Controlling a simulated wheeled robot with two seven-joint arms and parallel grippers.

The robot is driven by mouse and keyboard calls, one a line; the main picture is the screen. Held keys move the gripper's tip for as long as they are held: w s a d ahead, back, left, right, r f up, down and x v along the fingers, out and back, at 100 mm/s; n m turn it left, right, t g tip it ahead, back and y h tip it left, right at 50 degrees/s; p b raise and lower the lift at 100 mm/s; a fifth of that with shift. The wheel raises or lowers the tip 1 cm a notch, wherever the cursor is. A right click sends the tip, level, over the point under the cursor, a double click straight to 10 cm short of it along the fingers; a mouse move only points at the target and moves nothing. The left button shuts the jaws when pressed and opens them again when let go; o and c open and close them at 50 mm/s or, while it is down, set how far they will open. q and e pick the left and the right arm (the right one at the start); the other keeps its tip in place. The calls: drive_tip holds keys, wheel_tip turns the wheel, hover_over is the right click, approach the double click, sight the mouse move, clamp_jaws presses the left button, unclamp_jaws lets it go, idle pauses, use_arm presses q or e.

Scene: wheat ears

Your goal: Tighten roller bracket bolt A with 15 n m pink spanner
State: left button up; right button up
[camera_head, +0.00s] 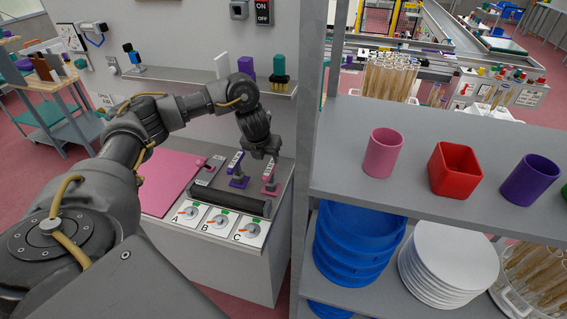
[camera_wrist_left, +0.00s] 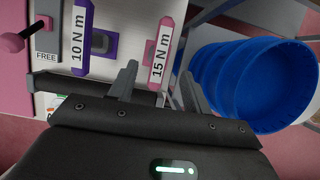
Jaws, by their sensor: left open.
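The pink 15 N m spanner (camera_head: 270,187) stands at the right end of the bench, its label showing in the left wrist view (camera_wrist_left: 160,52). My left gripper (camera_head: 268,153) is above it, open; in the wrist view its fingers (camera_wrist_left: 160,82) lie either side of the label's lower end. I cannot tell whether they touch it. The purple 10 N m spanner (camera_head: 238,178) stands to the left. The dark roller (camera_head: 230,199) lies in front of both. Plate A (camera_head: 187,212), with an orange pointer, is leftmost of three plates; its bolt is too small to make out. My right gripper is out of view.
A pink mat (camera_head: 165,180) covers the bench's left part. Plates B (camera_head: 217,222) and C (camera_head: 250,232) sit beside plate A. A grey shelf unit (camera_head: 335,170) with cups, blue bins (camera_head: 350,245) and white discs (camera_head: 450,265) stands close to the bench's right.

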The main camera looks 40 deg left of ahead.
sight(270, 167)
use_arm(q)
drive_tip(key=shift+w, duration=0.45)
drive_tip(key=shift+s+a+f+b, duration=0.15)
drive_tip(key=shift+f+b, duration=0.2)
drive_tip(key=shift+f, duration=0.2)
drive_tip(key=shift+s+d+f+b, duration=0.1)
drive_tip(key=shift+f+b, duration=0.25)
drive_tip(key=shift+f, duration=0.2)
drive_tip(key=x, duration=0.2)
drive_tip(key=shift+w+a+f, duration=0.15)
drive_tip(key=shift+w, duration=0.25)
drive_tip(key=shift+w+a+f, duration=0.1)
drive_tip(key=shift+w+f, duration=0.15)
drive_tip(key=shift+f, duration=0.05)
drive_tip(key=shift+s, duration=0.1)
drive_tip(key=shift+s+f+p, duration=0.1)
drive_tip(key=shift+f+p, duration=0.1)
drive_tip(key=shift+p, duration=0.25)
drive_tip(key=p+x, duration=0.1)
drive_tip(key=x, duration=0.2)
drive_tip(key=shift+f, duration=0.45)
drive_tip(key=shift+w+f, duration=0.25)
drive_tip(key=shift+f, duration=0.2)
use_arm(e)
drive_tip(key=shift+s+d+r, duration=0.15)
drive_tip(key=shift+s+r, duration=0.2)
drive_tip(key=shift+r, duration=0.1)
